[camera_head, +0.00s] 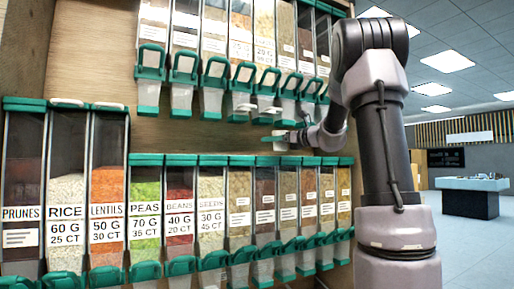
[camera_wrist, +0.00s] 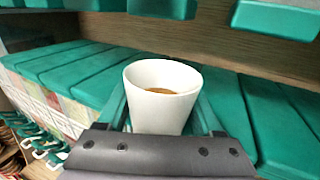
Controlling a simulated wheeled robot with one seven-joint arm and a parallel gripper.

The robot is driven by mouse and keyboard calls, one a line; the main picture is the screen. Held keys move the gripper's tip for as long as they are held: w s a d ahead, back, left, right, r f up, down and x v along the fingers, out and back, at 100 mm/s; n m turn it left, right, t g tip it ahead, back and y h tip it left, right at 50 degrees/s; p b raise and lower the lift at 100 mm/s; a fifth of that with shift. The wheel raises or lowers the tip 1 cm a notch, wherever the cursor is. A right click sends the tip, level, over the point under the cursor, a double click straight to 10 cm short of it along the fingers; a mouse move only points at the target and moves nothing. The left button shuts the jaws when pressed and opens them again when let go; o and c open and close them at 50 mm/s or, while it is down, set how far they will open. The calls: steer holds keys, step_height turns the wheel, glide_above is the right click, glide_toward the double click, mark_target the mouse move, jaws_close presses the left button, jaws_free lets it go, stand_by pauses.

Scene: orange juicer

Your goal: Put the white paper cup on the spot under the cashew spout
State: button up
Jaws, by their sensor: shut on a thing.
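The white paper cup (camera_wrist: 160,122) is upright in the wrist view, with something brown inside it. My gripper (camera_wrist: 161,98) is shut on the cup, one finger on each side. In the head view my gripper (camera_head: 283,139) is between the two rows of dispensers, towards the right. The small white shape (camera_head: 281,146) beside it looks like the cup. In the wrist view a teal spout (camera_wrist: 162,8) hangs above and behind the cup. I cannot read a cashew label in either view, so I cannot tell which spout is the cashew one.
The lower dispensers' teal lids (camera_wrist: 75,72) form a ledge around and below the cup. Another teal spout (camera_wrist: 275,18) hangs at the upper right. A wooden panel (camera_head: 190,130) stands behind the gap. A table (camera_head: 471,195) stands far off to the right.

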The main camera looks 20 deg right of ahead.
steer(key=x, duration=0.8)
steer(key=shift+w+a+f, duration=0.25)
steer(key=shift+w+f, duration=0.05)
steer(key=shift+s+f, duration=0.1)
steer(key=shift+f, duration=0.3)
steer(key=shift+f, duration=0.15)
steer(key=o, duration=1.5)
